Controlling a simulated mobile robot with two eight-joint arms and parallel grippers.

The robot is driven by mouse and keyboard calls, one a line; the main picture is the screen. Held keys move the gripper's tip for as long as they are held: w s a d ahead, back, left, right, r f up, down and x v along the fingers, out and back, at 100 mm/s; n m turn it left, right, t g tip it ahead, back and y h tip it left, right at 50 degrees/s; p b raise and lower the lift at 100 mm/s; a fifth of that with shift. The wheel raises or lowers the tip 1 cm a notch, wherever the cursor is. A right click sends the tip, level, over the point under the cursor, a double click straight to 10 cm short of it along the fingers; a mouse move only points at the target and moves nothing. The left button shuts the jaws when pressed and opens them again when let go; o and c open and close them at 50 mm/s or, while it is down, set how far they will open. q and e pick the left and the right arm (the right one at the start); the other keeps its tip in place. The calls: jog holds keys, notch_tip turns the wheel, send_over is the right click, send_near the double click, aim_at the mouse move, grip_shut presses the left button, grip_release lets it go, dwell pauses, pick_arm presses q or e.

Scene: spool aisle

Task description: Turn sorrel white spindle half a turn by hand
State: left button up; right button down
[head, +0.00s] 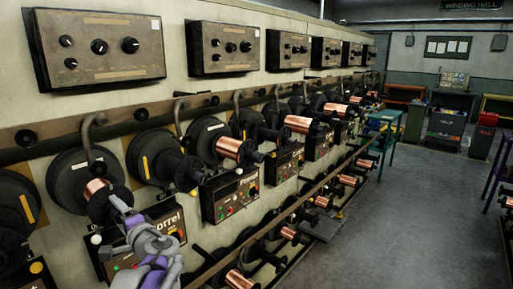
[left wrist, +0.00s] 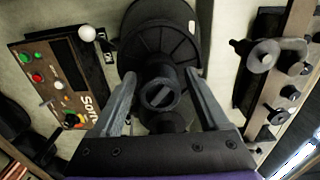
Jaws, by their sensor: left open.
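The sorrel white spindle (head: 97,187) stands out from a large black disc with a white stripe (head: 82,166) on the left wall, and it carries a copper spool. My left gripper (head: 122,208) is at its front end. In the left wrist view, the open fingers (left wrist: 162,98) stand on either side of the dark round spindle end (left wrist: 160,95), with a visible gap at each finger. The Sorrel panel (left wrist: 62,85) lies to the left there; in the head view my arm partly covers this panel (head: 168,228). My right gripper is not in view.
A white ball knob (head: 96,239) stands by the Sorrel panel, near my arm. Curved hooks (head: 92,130) stick out from the rail above. A neighbouring spindle with a yellow-striped disc (head: 145,167) is close on the right.

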pick_arm(q)
jog(key=c, duration=1.2)
jog(key=n, duration=0.7)
jog(key=shift+n, duration=0.3)
jog(key=n, duration=0.8)
jog(key=o, duration=1.4)
